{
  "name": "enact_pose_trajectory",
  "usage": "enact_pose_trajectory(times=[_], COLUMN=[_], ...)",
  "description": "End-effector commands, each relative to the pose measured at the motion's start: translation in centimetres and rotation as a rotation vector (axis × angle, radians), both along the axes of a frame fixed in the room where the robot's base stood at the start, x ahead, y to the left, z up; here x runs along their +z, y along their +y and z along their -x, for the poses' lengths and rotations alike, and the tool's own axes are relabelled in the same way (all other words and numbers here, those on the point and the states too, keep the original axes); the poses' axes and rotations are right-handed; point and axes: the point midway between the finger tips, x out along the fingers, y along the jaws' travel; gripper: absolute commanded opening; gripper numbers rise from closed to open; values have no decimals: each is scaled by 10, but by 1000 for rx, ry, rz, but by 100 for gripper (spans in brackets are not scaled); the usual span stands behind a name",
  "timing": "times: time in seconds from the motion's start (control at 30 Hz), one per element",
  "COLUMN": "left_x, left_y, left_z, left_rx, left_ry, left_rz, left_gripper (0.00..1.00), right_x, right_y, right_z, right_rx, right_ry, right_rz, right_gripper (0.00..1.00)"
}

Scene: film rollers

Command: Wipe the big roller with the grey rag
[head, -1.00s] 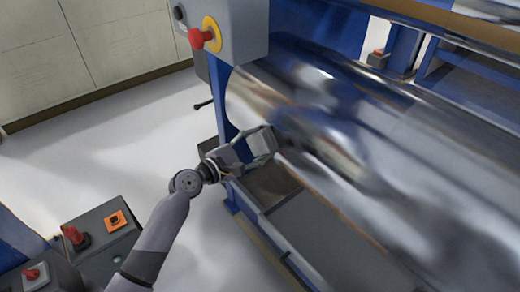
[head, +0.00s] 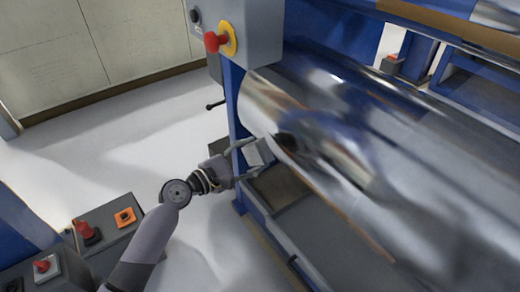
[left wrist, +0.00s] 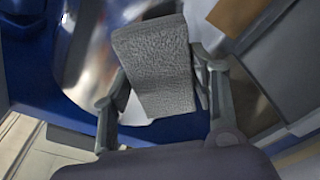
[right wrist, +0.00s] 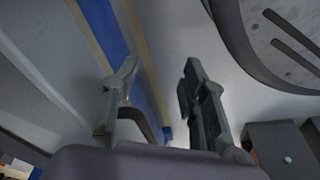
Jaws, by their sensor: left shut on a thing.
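The big roller (head: 420,165) is a shiny metal cylinder running from the centre to the lower right in the head view. Its surface also shows behind the rag in the left wrist view (left wrist: 95,65). My left gripper (head: 247,157) is beside the roller's near left end, shut on the grey rag (head: 259,152). The rag (left wrist: 155,65) is a textured grey piece between the fingers in the left wrist view. I cannot tell whether it touches the roller. My right gripper (right wrist: 160,82) is open and empty in the right wrist view, and is not in the head view.
A grey control box with a red emergency button (head: 213,42) on yellow stands above the roller's left end. The blue machine frame (head: 238,110) is close behind my left gripper. A grey box with red and orange controls (head: 110,232) stands at lower left. Open floor lies between.

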Motion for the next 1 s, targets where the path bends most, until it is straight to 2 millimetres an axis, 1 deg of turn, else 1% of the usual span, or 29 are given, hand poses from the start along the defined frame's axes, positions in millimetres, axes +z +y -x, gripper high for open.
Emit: enact_pose_trajectory(times=[0.13,0.47,0.63,0.8,1.0], left_x=[1,0,1,1,0], left_y=[6,7,15,27,30], left_z=[4,5,11,20,22], left_rx=[0,0,-1,-1,-1], left_ry=[-2,-1,-1,0,-1], left_rz=[-1,-1,-2,-1,-1], left_gripper=[31,31,31,31,31], right_x=[-3,-3,-3,-12,-17], right_y=[0,0,0,-2,-2], right_z=[2,2,2,7,9], right_rx=[0,0,1,1,2], right_ry=[3,4,-2,8,9], right_rz=[1,1,0,3,2], right_gripper=[40,40,40,40,40])
